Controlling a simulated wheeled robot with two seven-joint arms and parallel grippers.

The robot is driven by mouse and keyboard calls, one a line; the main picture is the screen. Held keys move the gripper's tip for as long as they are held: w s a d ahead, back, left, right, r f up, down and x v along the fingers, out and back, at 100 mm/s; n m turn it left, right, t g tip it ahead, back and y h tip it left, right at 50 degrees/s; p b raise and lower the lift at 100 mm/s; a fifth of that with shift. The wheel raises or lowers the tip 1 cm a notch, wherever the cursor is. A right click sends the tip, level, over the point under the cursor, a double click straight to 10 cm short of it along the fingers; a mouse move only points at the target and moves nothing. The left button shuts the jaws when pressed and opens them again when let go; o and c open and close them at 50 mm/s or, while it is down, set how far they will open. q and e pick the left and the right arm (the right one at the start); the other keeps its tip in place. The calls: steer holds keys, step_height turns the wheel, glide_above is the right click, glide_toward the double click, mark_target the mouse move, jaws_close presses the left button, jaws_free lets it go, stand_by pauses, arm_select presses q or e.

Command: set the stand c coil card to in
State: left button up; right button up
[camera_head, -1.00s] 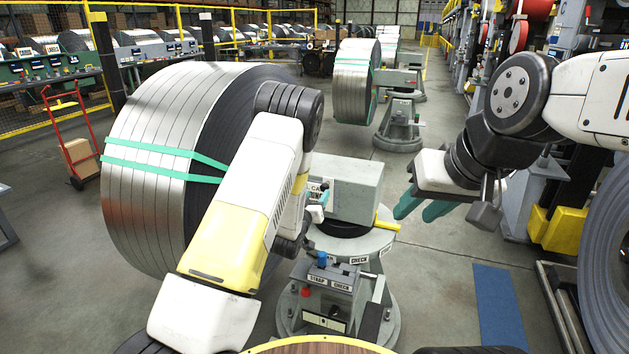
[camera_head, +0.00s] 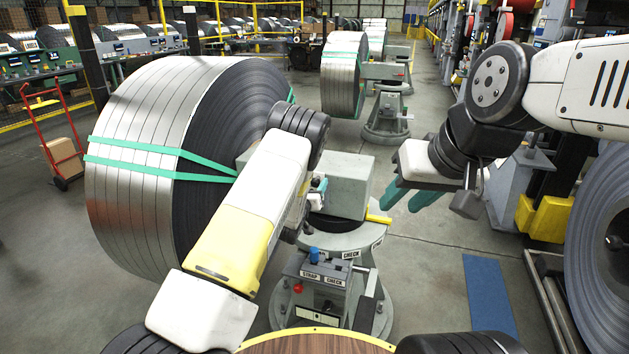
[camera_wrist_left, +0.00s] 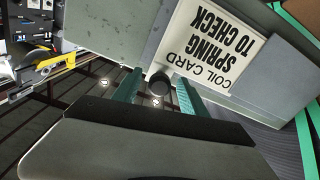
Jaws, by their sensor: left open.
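The coil card (camera_wrist_left: 212,45) is a white plate reading "COIL CARD SPRING TO CHECK", upside down in the left wrist view, on a grey-green housing (camera_head: 345,183). A dark round knob (camera_wrist_left: 160,84) shows below the card's corner, between the green fingers of my left gripper (camera_wrist_left: 157,92). These fingers are apart; I cannot tell whether they touch the knob. In the head view my left gripper (camera_head: 318,190) is at the housing's left side, mostly hidden by my forearm. My right gripper (camera_head: 410,196) hangs open and empty, right of the housing.
A large strapped steel coil (camera_head: 130,170) stands left of the housing. A control box (camera_head: 318,275) labelled "STRAP" and "CHECK", with a red button and blue knob, is below. A yellow bar (camera_head: 378,218) sticks out right. Another coil stand (camera_head: 387,120) is behind.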

arm_select(q)
jaws_close()
stand_by(1.4)
